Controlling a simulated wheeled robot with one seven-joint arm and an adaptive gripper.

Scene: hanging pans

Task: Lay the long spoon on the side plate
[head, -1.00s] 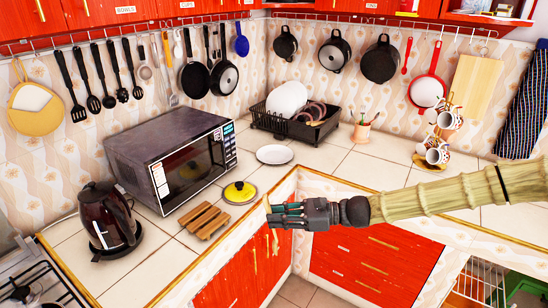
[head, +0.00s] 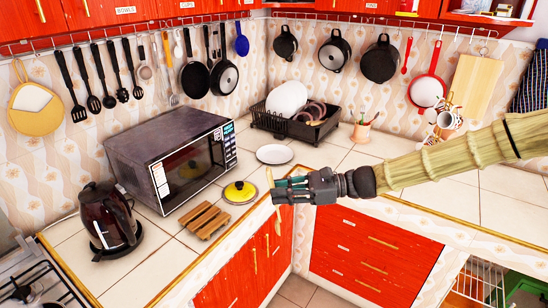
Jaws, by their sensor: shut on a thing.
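The side plate (head: 275,154) is a small white round plate lying flat on the tiled counter, in front of the dish rack. My gripper (head: 277,190) is in front of and below the plate in the picture, over the counter's front edge. It is shut on the long spoon (head: 270,177), a thin pale piece of which shows upright at the fingertips. The fingers hide the middle of the spoon, and its lower part is hard to make out against the counter edge and cupboards.
A yellow lid (head: 240,191) and a wooden trivet (head: 204,220) lie left of my gripper. The microwave (head: 170,155) stands behind them. A black dish rack (head: 300,125) and utensil cup (head: 362,132) stand behind the plate.

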